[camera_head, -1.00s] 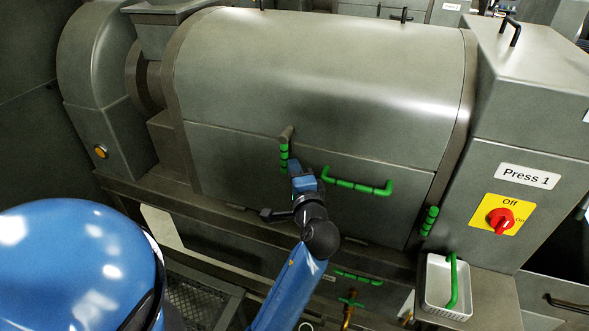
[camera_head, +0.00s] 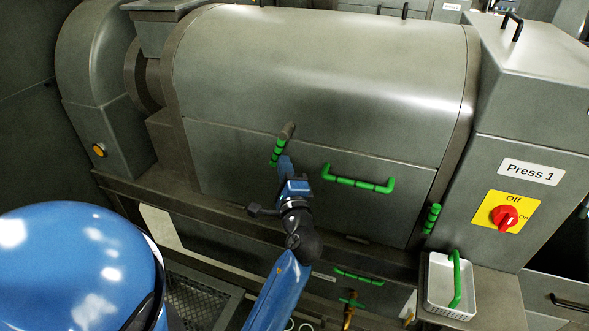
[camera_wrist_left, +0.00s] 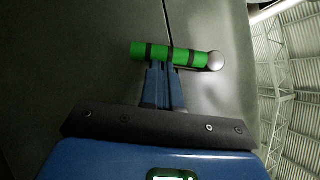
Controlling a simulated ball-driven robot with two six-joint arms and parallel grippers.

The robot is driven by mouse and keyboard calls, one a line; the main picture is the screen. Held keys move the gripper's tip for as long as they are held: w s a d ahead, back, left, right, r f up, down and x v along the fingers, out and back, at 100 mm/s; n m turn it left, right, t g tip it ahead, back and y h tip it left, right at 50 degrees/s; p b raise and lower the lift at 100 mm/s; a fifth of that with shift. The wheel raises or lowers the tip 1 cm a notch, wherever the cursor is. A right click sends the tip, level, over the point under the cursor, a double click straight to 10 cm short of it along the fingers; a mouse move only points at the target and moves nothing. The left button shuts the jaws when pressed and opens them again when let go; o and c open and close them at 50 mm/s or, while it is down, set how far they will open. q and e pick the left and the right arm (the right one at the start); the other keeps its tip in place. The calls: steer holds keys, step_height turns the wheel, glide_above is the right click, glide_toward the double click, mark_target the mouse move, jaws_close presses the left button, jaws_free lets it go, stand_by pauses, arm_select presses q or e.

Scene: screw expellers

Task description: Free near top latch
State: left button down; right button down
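A green-banded latch handle (camera_head: 278,151) hangs from a grey pivot on the front of the press cover, just across the seam below the upper hood. It is tilted, its lower end to the left of the pivot. In the left wrist view the green latch handle (camera_wrist_left: 183,54) lies across the picture, with its rounded grey end at right. My left gripper (camera_head: 284,163) is at the handle's lower part from the right. Its two fingers (camera_wrist_left: 165,66) are together, tips at the handle's side and not around it. Contact looks likely. My right gripper is out of view.
A green bar handle (camera_head: 358,184) is on the lower cover panel, right of my gripper. Another green latch (camera_head: 432,218) is at the panel's right edge. A white tray (camera_head: 433,291) with a green handle stands at right. A red switch (camera_head: 504,217) is on Press 1's cabinet.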

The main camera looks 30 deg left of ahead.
mark_target(272, 165)
arm_select(q)
steer(key=a+m+t+b, duration=0.1)
steer(key=m, duration=0.1)
steer(key=a+m+t, duration=0.2)
steer(key=m, duration=0.1)
steer(key=shift+s+t+b, duration=0.3)
steer(key=shift+s+b, duration=0.05)
steer(key=shift+s, duration=0.05)
steer(key=s+a+r+m+t+h, duration=0.1)
steer(key=a+r+m+t+h, duration=0.3)
steer(key=m, duration=1)
steer(key=shift+a+t+h, duration=0.15)
steer(key=shift+t+h, duration=0.95)
steer(key=shift+h, duration=0.6)
steer(key=shift+r, duration=0.1)
steer(key=shift+b, duration=0.35)
